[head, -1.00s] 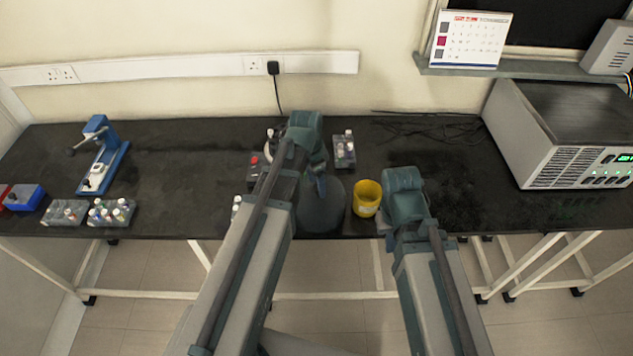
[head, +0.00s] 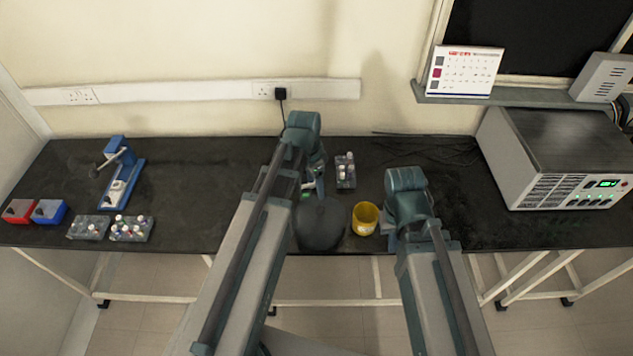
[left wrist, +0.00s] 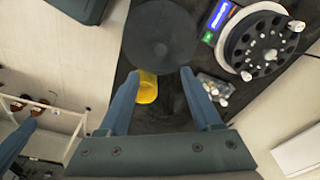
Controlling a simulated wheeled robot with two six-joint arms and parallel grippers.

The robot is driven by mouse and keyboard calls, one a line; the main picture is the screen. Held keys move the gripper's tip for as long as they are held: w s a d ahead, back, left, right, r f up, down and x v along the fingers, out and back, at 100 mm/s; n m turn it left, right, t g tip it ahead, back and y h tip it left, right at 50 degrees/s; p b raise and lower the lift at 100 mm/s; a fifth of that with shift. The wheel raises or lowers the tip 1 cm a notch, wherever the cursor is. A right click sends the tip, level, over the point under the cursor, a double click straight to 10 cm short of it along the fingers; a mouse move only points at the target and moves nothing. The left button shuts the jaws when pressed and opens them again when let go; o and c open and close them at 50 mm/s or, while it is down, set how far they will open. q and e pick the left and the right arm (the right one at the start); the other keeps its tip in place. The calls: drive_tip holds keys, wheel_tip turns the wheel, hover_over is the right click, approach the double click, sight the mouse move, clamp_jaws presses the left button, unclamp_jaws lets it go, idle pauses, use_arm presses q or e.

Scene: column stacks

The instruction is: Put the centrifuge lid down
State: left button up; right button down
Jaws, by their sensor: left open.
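The centrifuge lid (head: 320,224) is a dark round disc at the bench's front edge, left of a yellow cup. It shows at the top of the left wrist view (left wrist: 160,35). My left gripper (head: 319,188) is open and empty beside the lid's far side in the head view; its fingers (left wrist: 158,74) point toward the lid, apart from it. The centrifuge (left wrist: 226,25), white with a lit display and a dark rotor, is uncovered right of the lid; my arm hides most of it in the head view. My right gripper (head: 389,237) is low at the front edge, its fingers mostly hidden.
The yellow cup (head: 365,218) stands close right of the lid. A tube rack (head: 345,172) stands behind it. A large grey instrument (head: 555,155) fills the right end. More racks (head: 130,228) and a blue device (head: 120,172) are at left. The bench's left middle is clear.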

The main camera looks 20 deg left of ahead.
use_arm(q)
drive_tip(key=s+d+n+g+y, duration=0.1)
drive_tip(key=s+d+n, duration=0.4)
drive_tip(key=s+d, duration=0.6)
drive_tip(key=shift+s+d+n+y, duration=0.35)
drive_tip(key=shift+s+y, duration=0.35)
drive_tip(key=shift+s, duration=0.4)
use_arm(e)
drive_tip(key=shift+r, duration=0.1)
